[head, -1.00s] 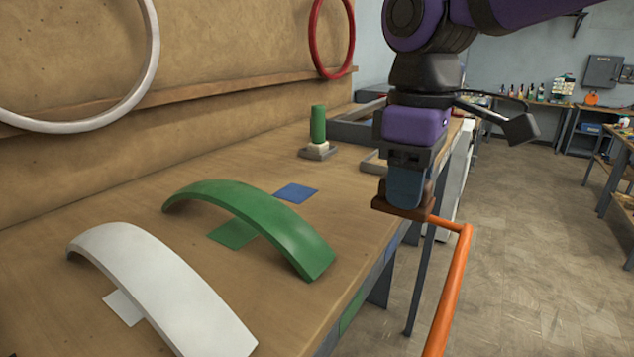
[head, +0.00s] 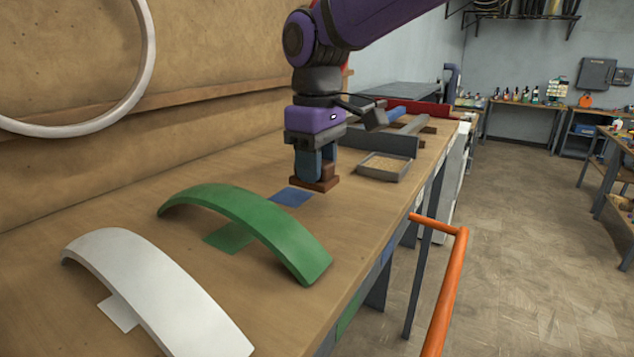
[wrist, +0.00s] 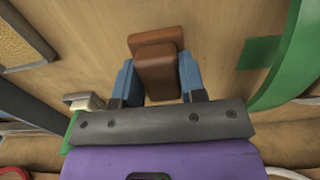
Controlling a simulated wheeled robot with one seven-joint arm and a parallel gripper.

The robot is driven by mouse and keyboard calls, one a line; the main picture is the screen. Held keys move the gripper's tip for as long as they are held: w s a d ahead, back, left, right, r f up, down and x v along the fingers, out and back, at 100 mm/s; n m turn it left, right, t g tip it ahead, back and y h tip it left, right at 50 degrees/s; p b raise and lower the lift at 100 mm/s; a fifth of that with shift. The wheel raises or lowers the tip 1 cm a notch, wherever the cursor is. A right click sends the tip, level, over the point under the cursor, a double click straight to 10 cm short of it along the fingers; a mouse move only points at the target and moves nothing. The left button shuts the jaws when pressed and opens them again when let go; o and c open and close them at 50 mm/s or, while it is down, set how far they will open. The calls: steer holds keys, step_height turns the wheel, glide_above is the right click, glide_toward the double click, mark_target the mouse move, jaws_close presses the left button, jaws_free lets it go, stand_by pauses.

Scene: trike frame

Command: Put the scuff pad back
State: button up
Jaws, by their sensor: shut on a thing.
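The scuff pad is a reddish-brown block (head: 316,185) with a raised grip. My gripper (head: 315,168) is shut on it, with the pad below the fingertips. In the wrist view the pad (wrist: 157,58) sits between my two blue fingers (wrist: 158,82). In the head view it appears over the workbench (head: 350,225), just right of a blue square (head: 292,197). I cannot tell whether it touches the bench. A shallow grey tray with a tan inside (head: 384,167) stands to the right of my gripper.
A green curved fender (head: 255,220) arches over a green square (head: 229,238) in front of the pad. A white fender (head: 150,285) stands nearer, by a white square (head: 119,312). Grey frame bars (head: 390,135) lie behind the tray. An orange tube (head: 450,290) stands beside the bench.

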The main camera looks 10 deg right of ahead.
steer(key=shift+f, duration=1.65)
steer(key=shift+f, duration=0.15)
steer(key=o, duration=0.9)
step_height(320, 180, up, 12)
steer(key=shift+f, duration=0.1)
steer(key=shift+r, duration=0.25)
